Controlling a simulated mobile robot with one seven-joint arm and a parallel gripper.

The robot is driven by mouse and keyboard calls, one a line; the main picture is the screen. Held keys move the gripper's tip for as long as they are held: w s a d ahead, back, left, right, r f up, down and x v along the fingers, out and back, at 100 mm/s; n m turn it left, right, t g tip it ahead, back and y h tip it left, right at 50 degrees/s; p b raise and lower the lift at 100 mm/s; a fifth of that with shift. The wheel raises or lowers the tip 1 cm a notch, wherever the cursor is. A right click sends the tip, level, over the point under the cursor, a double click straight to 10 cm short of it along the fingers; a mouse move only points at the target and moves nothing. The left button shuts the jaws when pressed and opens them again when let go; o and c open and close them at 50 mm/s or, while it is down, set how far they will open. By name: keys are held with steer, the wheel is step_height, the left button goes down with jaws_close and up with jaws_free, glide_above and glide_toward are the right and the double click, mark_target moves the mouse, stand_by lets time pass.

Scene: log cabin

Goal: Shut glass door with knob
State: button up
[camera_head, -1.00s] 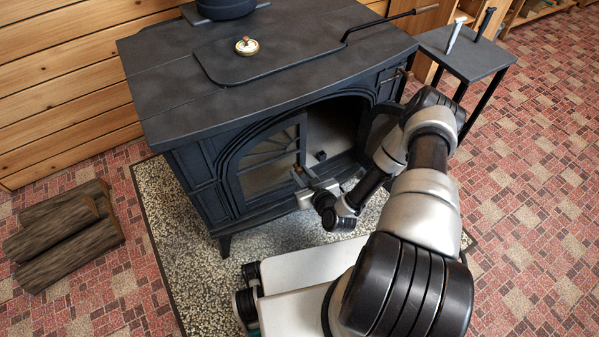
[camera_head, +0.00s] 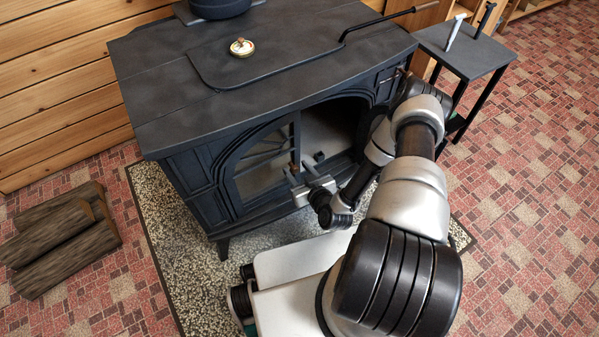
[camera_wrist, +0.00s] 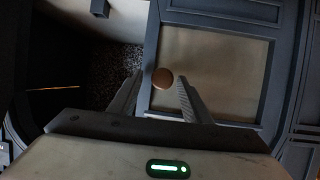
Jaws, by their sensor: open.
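The black stove (camera_head: 180,112) has an arched front. Its left glass door (camera_head: 262,165) carries a small brown round knob (camera_wrist: 163,78) near its free edge. The door stands across the left half of the opening; I cannot tell whether it is flush or slightly ajar. My gripper (camera_head: 298,178) is at this edge. The right half of the opening is dark and uncovered, partly hidden by my arm.
A small black side table (camera_head: 465,52) with two upright tools stands right of the stove. Split logs (camera_head: 62,240) lie on the red tiled floor at the left. A pot (camera_head: 220,8) sits on the stove's back. Floor at the right is clear.

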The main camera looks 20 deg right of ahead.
steer(key=p+v, duration=0.4)
steer(key=v, duration=1.3)
steer(key=shift+r, duration=0.15)
steer(key=shift+s, duration=0.2)
